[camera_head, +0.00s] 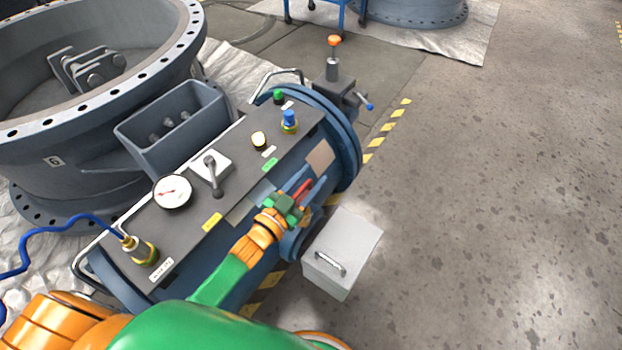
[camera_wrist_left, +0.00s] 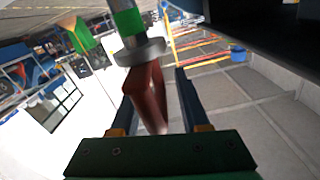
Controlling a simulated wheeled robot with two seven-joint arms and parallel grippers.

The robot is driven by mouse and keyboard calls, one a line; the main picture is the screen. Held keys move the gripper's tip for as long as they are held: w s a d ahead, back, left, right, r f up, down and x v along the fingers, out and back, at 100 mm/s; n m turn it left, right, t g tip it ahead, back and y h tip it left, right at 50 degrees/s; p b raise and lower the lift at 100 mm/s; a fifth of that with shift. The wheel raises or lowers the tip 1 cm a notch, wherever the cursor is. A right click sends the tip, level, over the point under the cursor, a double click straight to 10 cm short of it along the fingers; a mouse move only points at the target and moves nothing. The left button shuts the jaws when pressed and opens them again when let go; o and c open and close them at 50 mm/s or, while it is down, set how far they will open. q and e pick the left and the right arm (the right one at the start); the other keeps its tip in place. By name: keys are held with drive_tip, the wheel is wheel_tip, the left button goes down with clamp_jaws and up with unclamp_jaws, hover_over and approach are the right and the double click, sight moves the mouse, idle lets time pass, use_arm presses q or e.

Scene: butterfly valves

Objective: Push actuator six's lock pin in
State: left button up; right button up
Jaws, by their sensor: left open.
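The blue cylindrical actuator (camera_head: 342,140) lies beside the grey flanged valve body labelled 6 (camera_head: 57,160). My left gripper (camera_head: 301,194) is at the actuator's near right side, with its fingers apart. A red bar (camera_head: 304,187) shows at its fingers. In the left wrist view the red bar (camera_wrist_left: 148,95) stands between the two open fingers (camera_wrist_left: 160,100), below a metal shaft with a flange and green band (camera_wrist_left: 128,20). I cannot tell whether the fingers touch the bar. Which part is the lock pin is not clear. My right gripper is not in view.
The actuator's top panel carries a gauge (camera_head: 172,192), a lever (camera_head: 212,172) and several knobs. An orange-knobbed rod (camera_head: 334,50) stands at its far end. A grey box with a handle (camera_head: 343,250) is close to the right of my gripper. The floor (camera_head: 490,200) further right is clear.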

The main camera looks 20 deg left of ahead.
use_arm(q)
clamp_jaws()
drive_tip(key=shift+w, duration=0.1)
idle(0.4)
idle(0.9)
